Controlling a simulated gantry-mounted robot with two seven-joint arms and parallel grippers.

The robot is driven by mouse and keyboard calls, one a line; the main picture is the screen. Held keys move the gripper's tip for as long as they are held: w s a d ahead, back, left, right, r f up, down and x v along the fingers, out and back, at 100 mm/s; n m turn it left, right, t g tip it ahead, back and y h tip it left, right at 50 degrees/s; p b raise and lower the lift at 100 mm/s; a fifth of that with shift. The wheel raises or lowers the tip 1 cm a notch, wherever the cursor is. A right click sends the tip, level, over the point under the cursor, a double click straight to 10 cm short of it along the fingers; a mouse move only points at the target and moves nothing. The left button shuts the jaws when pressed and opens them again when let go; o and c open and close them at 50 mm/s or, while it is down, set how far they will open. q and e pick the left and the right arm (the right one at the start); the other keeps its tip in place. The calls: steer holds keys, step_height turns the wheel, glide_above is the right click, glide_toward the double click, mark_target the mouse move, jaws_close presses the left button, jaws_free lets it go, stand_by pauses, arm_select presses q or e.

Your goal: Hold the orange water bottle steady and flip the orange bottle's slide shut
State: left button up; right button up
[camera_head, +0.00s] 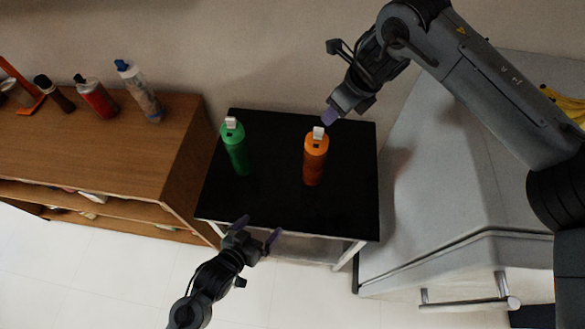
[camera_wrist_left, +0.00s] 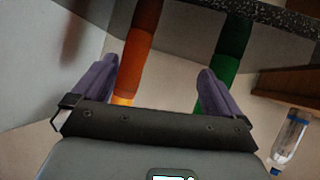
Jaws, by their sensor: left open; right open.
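The orange bottle (camera_head: 315,160) stands upright on a black tabletop (camera_head: 272,200), right of a green bottle (camera_head: 236,150). Its white slide cap (camera_head: 318,132) sticks up on top. My left gripper (camera_head: 258,229) is open and empty in front of the table's near edge, below and left of the orange bottle. In the left wrist view, the orange bottle (camera_wrist_left: 141,48) and green bottle (camera_wrist_left: 232,48) show beyond the open fingers (camera_wrist_left: 155,80), apart from them. My right gripper (camera_head: 331,115) is open, its purple tips close above and behind the cap; contact cannot be told.
A wooden shelf (camera_head: 100,150) with several bottles stands at the left. A grey cabinet (camera_head: 450,190) with a handle (camera_head: 465,305) stands close at the right. The black tabletop is bare around the two bottles.

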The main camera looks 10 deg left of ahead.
mark_target(319, 148)
arm_select(q)
steer(key=w+d+r+m+t+h, duration=0.1)
steer(key=w+d+r+h, duration=0.1)
steer(key=w, duration=0.3)
steer(key=w+d+r+m+t+h, duration=0.1)
steer(key=w+d+r+m+h, duration=0.1)
steer(key=w, duration=0.4)
steer(key=w+d+r+m+t+h, duration=0.1)
steer(key=w+d+r+m+h, duration=0.1)
steer(key=w, duration=0.3)
steer(key=shift+w+d+r+h, duration=0.15)
steer(key=shift+d+r, duration=0.1)
steer(key=shift+d, duration=0.15)
steer(key=shift+w+d+r+h, duration=0.1)
steer(key=shift+d+r+h, duration=0.1)
steer(key=shift+d, duration=0.2)
steer(key=x, duration=1)
